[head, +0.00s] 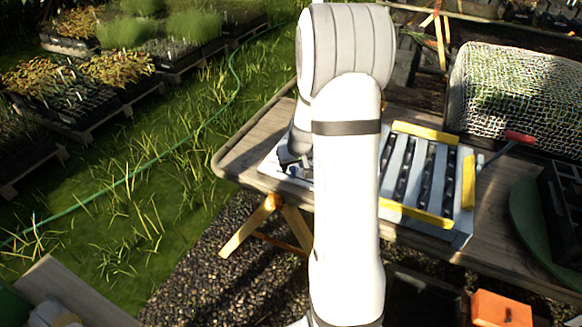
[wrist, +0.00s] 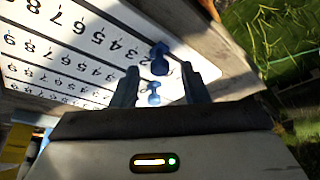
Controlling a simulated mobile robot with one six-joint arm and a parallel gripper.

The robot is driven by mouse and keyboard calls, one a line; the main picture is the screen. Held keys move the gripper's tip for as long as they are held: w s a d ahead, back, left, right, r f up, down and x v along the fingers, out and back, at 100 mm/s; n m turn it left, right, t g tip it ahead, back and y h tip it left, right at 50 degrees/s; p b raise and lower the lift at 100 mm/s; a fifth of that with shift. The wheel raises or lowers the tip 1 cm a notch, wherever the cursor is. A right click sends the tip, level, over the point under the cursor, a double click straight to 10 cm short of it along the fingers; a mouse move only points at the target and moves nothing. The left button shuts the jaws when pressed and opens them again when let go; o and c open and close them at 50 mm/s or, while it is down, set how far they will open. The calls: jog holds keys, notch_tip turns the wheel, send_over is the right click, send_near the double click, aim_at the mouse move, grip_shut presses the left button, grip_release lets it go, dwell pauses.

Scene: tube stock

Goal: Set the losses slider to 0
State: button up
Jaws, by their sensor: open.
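A white board (wrist: 70,52) with several printed number scales fills the upper left of the wrist view. Its slider names cannot be read. Two blue slider knobs, an upper one (wrist: 160,66) and a lower one (wrist: 154,92), sit near the low-number end, by the 2s. Which one is the losses slider cannot be told. My gripper (wrist: 160,70) is open, its fingers on either side of the knobs in this view; contact cannot be judged. The 0 marks are not legible. In the head view, my arm hides most of the board; its white edge (head: 268,168) shows.
The wooden table (head: 237,157) carries a rack with yellow bars (head: 425,133) to the right of my arm. A mesh-covered box (head: 515,95) and a red-handled tool (head: 520,137) lie farther right. Grass is beyond the table's left edge.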

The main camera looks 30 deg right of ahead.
jog(key=shift+w+f, duration=0.15)
jog(key=shift+f, duration=0.15)
jog(key=shift+c, duration=0.5)
grip_shut()
